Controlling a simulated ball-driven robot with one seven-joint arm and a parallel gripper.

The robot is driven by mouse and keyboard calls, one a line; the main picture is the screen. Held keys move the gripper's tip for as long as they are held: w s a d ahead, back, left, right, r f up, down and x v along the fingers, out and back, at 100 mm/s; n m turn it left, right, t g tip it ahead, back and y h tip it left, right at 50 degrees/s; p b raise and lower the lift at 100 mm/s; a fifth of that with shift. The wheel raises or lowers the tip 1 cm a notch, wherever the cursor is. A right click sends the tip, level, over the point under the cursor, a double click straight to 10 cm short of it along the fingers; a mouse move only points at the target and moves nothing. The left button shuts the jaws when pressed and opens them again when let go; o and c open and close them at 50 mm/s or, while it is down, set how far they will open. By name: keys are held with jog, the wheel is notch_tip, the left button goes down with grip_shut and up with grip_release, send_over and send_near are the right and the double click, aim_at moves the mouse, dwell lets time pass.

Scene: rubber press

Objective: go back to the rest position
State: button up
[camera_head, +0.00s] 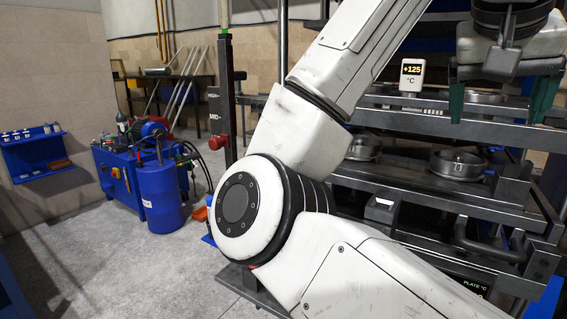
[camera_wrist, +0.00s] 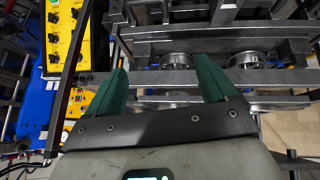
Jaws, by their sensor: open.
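My gripper (camera_head: 499,103) is at the upper right of the head view, with its two green fingers pointing down and spread apart. It is in front of the upper part of the rubber press (camera_head: 400,188). In the wrist view my gripper (camera_wrist: 160,88) also shows open, with nothing between the green fingers. Round metal moulds sit on the press shelves: one (camera_head: 457,166) at the right, another (camera_head: 363,148) partly behind my arm. Moulds also show beyond the fingers in the wrist view (camera_wrist: 247,60). My white arm hides the left part of the press.
A black post (camera_head: 222,100) with a red slider stands left of my arm. A blue drum (camera_head: 161,195) and blue machine (camera_head: 118,170) stand further left. Yellow control panels (camera_wrist: 62,35) show in the wrist view. The left floor is clear.

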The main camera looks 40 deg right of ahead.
jog(key=w+d+f+n+t+h, duration=0.1)
jog(key=w+f+n, duration=0.1)
jog(key=w+f, duration=0.5)
jog(key=w+f+n+h, duration=0.2)
jog(key=w+f, duration=0.2)
jog(key=f, duration=0.7)
jog(key=a+f+n+t+y, duration=0.2)
jog(key=a+f+n, duration=0.15)
jog(key=f, duration=1.35)
jog(key=s+a+f+n+g+y, duration=0.1)
jog(key=s+a+f+n+y, duration=0.2)
jog(key=f, duration=0.6)
jog(key=s+a+f+n+y, duration=0.1)
jog(key=s+a+f, duration=0.35)
jog(key=f, duration=0.35)
jog(key=s+a+f+g+y, duration=0.1)
jog(key=s+a+f, duration=0.3)
jog(key=s+f, duration=0.1)
jog(key=s+a+f+g+y, duration=0.1)
jog(key=s+a+f+y, duration=0.1)
jog(key=s+a+f, duration=0.2)
jog(key=s+f, duration=0.1)
jog(key=s, duration=0.2)
jog(key=shift+s+n+y, duration=0.25)
jog(key=shift+n+y, duration=0.05)
jog(key=shift+n, duration=0.05)
